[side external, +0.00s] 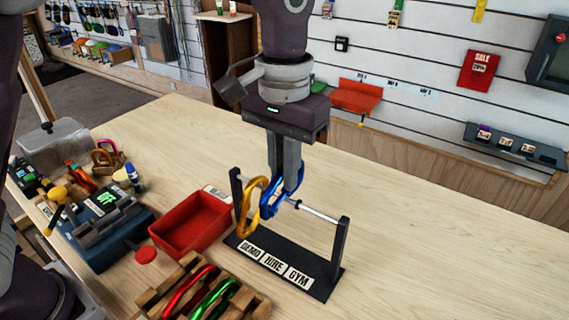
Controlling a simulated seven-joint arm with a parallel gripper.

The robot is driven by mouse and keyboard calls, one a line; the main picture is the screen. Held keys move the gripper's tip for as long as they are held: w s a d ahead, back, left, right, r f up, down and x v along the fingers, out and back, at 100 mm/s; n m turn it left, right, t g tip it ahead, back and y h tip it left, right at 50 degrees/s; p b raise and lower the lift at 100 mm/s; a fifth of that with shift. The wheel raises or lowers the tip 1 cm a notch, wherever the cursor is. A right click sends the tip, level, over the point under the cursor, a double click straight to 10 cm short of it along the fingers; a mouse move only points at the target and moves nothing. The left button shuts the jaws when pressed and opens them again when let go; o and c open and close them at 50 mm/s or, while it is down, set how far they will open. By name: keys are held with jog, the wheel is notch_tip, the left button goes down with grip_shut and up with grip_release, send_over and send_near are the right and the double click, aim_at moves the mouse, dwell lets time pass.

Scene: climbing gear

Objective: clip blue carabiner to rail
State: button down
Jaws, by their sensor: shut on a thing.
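The blue carabiner (268,204) is between the fingers of my gripper (284,186), which is shut on it and points down. The carabiner is upright at the rail (318,213), a thin silver bar between two black posts on a black base. I cannot tell whether the bar passes through the carabiner or lies behind it. A yellow carabiner (243,215) hangs at the rail just left of the blue one, close beside it. The base has labels reading DEMO, HIRE and GYM. My fingers hide part of the blue carabiner.
A red open bin (187,232) stands left of the rail stand. A wooden rack (172,310) with a red and a green carabiner is at the front. A blue toolbox-like case (92,252) and a clear tub (54,144) are at left. The table is clear to the right.

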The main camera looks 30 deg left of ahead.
aim_at(272, 185)
jog(key=shift+f, duration=0.2)
jog(key=shift+s+f, duration=0.1)
jog(key=shift+f, duration=0.45)
jog(key=shift+s, duration=0.1)
dwell(0.3)
jog(key=shift+s+f, duration=0.15)
jog(key=shift+s, duration=0.6)
jog(key=shift+s, duration=0.65)
dwell(0.4)
